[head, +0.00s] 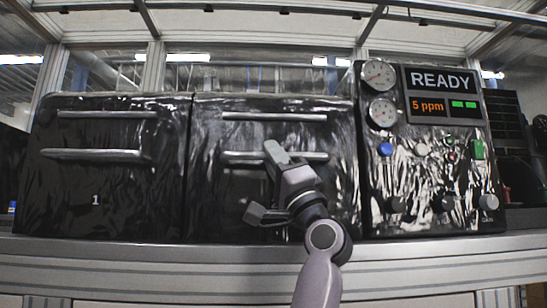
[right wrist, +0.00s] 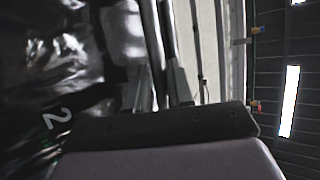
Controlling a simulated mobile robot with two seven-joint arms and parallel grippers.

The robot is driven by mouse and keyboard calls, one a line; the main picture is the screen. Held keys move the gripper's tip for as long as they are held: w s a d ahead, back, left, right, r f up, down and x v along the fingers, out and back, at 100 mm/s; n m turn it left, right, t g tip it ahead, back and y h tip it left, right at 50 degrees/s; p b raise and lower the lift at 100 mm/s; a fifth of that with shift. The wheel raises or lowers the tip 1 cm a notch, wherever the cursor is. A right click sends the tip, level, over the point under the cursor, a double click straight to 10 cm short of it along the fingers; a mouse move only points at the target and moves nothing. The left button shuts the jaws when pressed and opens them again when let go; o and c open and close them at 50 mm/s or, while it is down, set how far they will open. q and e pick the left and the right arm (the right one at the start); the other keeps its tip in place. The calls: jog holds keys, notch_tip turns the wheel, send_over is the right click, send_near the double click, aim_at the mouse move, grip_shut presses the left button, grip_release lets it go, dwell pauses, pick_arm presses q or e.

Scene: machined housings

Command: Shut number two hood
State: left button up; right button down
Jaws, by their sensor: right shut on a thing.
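Number two hood (head: 222,195) is the glossy black middle front panel, with an upper bar (head: 275,117) and a lower handle bar (head: 316,156). My right gripper (head: 278,154) is in front of it, shut on the lower handle bar. In the right wrist view, the white "2" (right wrist: 57,115) shows on the dark hood face at left, and metal bars run above the gripper's edge. In the head view the gripper and arm hide part of the hood's middle. The hood looks about level with its neighbour; I cannot tell if it is fully shut. My left gripper is out of view.
Number one hood (head: 95,180) stands directly left, with similar bars. A control panel (head: 425,170) at right has gauges, knobs, buttons and a READY display (head: 441,80). A pale ledge (head: 130,252) runs along the front. An aluminium frame is overhead.

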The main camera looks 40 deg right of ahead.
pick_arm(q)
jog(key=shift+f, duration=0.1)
pick_arm(e)
jog(key=shift+w+a+f+y, duration=0.1)
jog(key=shift+f+y, duration=0.15)
jog(key=shift+y, duration=0.05)
jog(key=c, duration=1.1)
grip_release()
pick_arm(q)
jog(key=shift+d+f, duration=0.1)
pick_arm(e)
jog(key=v, duration=0.7)
